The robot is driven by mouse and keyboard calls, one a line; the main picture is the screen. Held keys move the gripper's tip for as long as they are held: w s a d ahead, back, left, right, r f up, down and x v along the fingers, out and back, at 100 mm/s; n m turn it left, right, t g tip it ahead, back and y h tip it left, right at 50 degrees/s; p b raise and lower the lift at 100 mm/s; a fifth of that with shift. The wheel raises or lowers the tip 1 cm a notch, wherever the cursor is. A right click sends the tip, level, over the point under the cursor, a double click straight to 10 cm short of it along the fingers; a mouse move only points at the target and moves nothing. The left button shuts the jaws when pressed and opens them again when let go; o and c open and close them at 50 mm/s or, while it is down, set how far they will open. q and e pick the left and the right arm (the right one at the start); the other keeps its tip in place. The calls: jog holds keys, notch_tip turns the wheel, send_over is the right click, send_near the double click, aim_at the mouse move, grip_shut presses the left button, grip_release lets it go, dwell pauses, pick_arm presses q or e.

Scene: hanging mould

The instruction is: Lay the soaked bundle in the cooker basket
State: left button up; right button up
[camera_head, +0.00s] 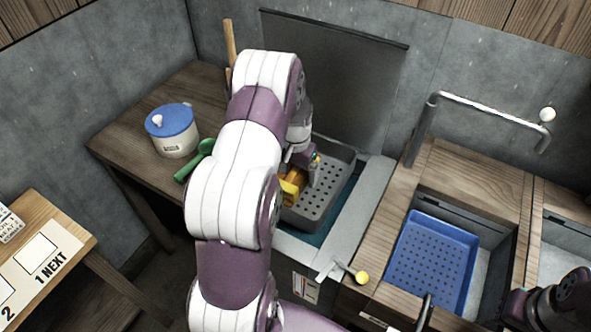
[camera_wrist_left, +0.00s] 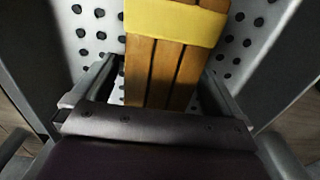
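The bundle (camera_head: 294,188), brown wooden strips with a yellow band, is at the near left part of the grey perforated cooker basket (camera_head: 335,207). The left wrist view shows the bundle (camera_wrist_left: 152,75) over the basket's holed floor (camera_wrist_left: 95,20). My left gripper (camera_head: 305,175) reaches into the basket. Its fingers (camera_wrist_left: 160,75) stand on either side of the bundle, with a narrow gap at the left finger. I cannot tell whether the bundle rests fully on the floor. Part of my right arm's dark end (camera_head: 560,300) shows at the lower right; its fingers cannot be made out.
A blue perforated basket (camera_head: 432,262) sits in the right-hand basin. A raised grey lid (camera_head: 335,75) stands behind the cooker. A white pot with a blue lid (camera_head: 173,130) and a green tool (camera_head: 195,160) are on the left counter. A yellow-knobbed lever (camera_head: 361,277) projects in front.

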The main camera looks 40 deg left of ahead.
aim_at(296, 170)
pick_arm(q)
notch_tip(296, 170, up, 12)
jog(key=s+d+m+t, duration=0.1)
jog(key=s+d, duration=1.3)
jog(key=d, duration=0.3)
jog(key=shift+s+d+f, duration=0.15)
jog(key=shift+d+f, duration=0.05)
jog(key=shift+f, duration=0.1)
